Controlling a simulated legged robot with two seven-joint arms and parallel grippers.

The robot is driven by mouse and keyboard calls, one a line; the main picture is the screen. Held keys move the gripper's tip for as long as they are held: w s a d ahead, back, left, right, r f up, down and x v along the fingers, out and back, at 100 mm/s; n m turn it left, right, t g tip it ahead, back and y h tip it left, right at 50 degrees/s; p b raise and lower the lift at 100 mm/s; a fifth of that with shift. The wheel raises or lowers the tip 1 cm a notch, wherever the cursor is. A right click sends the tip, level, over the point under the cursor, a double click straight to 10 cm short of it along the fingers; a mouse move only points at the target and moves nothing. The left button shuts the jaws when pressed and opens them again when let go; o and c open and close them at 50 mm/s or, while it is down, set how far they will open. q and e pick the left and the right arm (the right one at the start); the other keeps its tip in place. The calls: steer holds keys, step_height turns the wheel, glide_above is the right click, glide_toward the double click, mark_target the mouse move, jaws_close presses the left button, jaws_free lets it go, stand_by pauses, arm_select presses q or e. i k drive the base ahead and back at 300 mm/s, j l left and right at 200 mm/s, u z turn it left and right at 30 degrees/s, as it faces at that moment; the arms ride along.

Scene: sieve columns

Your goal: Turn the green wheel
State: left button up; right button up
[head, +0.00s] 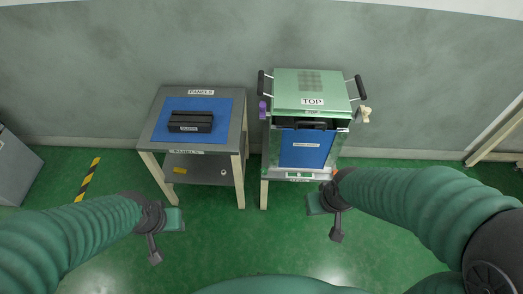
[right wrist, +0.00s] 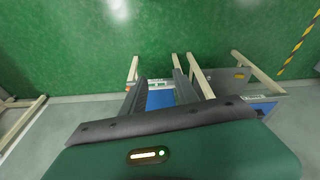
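The sieve column (head: 318,152) stands at center right in the head view, with a pale green lid (head: 311,90) marked TOP and a blue front panel (head: 303,149). A purple knob (head: 263,110) is on its left side and a beige knob-like part (head: 365,115) on its right. I cannot make out a green wheel in either view. My right gripper (right wrist: 158,82) is open and empty in the right wrist view; its fingers are apart, with the blue panel seen beyond them. My left gripper (head: 165,228) is over the floor, in front of the left table; its finger gap is unclear.
A grey table (head: 158,108) with a blue mat (head: 219,109) stands left of the column and holds a black slotted block (head: 191,121). Both stand near the grey wall (head: 220,45). Green floor (head: 245,245) lies open in front. A wooden frame (head: 500,132) is at far right.

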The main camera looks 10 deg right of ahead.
mark_target(264, 171)
steer(key=i+l+u, duration=0.1)
steer(key=l+u, duration=0.3)
steer(key=l, duration=0.35)
steer(key=l+u, duration=0.35)
steer(key=l, duration=0.45)
steer(key=k+l+u, duration=0.1)
steer(key=l+u, duration=0.3)
steer(key=l, duration=0.35)
steer(key=k+l, duration=0.1)
steer(key=l, duration=0.5)
steer(key=k+l, duration=0.1)
steer(key=l, duration=1.05)
steer(key=k+u, duration=0.05)
